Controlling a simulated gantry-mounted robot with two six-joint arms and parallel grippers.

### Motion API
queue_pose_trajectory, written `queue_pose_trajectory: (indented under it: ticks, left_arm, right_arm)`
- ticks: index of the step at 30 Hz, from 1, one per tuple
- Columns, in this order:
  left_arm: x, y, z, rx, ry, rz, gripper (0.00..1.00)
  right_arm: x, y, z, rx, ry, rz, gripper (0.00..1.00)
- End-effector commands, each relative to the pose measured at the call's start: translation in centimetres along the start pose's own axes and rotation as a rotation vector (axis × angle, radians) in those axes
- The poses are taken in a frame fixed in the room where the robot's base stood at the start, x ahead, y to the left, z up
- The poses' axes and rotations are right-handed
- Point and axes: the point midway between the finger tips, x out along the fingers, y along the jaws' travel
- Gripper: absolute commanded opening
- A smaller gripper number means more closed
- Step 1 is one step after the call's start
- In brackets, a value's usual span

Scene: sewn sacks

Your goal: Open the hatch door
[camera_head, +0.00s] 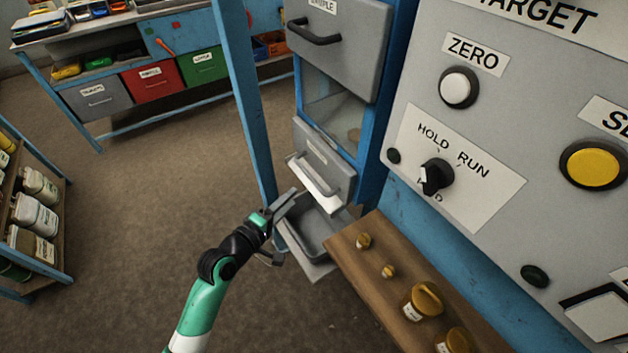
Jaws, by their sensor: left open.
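A blue-framed cabinet with grey fronts stands in the middle. Its upper grey panel (355,62) has a black bar handle (314,33) and a label, partly cut off, at the top edge. Below a clear window is a smaller grey door (338,174) with a pale bar handle (313,178); I cannot tell for sure which front is the hatch door. A grey tray (318,229) sits under the smaller door. My left gripper (280,230) is open, with its fingers just left of the tray and below the pale handle. No contact is clear. My right gripper is out of view.
A large grey control panel (505,250) with knobs and a yellow button (593,165) fills the right. A wooden shelf (375,283) with brass weights juts out below it. A blue post (240,100) stands left of the cabinet. Open floor (140,200) lies to the left.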

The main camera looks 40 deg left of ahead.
Motion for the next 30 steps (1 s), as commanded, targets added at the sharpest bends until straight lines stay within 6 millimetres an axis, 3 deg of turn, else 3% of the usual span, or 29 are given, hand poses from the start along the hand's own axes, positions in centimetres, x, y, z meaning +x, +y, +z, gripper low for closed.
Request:
queue_pose_trajectory:
  ticks: [9, 13, 18, 25, 30]
  left_arm:
    - [7.0, -0.4, 0.1, 0.003, -0.002, 0.003, 0.47]
    - [9.2, -0.2, 0.1, 0.002, -0.001, 0.004, 0.47]
    - [10.5, 0.0, 0.1, 0.001, -0.001, 0.002, 0.47]
    - [10.5, 0.2, 0.1, 0.002, -0.001, 0.003, 0.47]
    - [10.5, 0.1, 0.1, 0.002, -0.001, 0.003, 0.18]
  right_arm:
    - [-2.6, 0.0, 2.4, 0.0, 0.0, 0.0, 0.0]
    - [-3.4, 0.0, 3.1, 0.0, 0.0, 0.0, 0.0]
    - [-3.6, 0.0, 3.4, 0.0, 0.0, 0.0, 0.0]
    - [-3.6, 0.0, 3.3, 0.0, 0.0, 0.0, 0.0]
    - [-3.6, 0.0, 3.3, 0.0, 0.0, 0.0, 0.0]
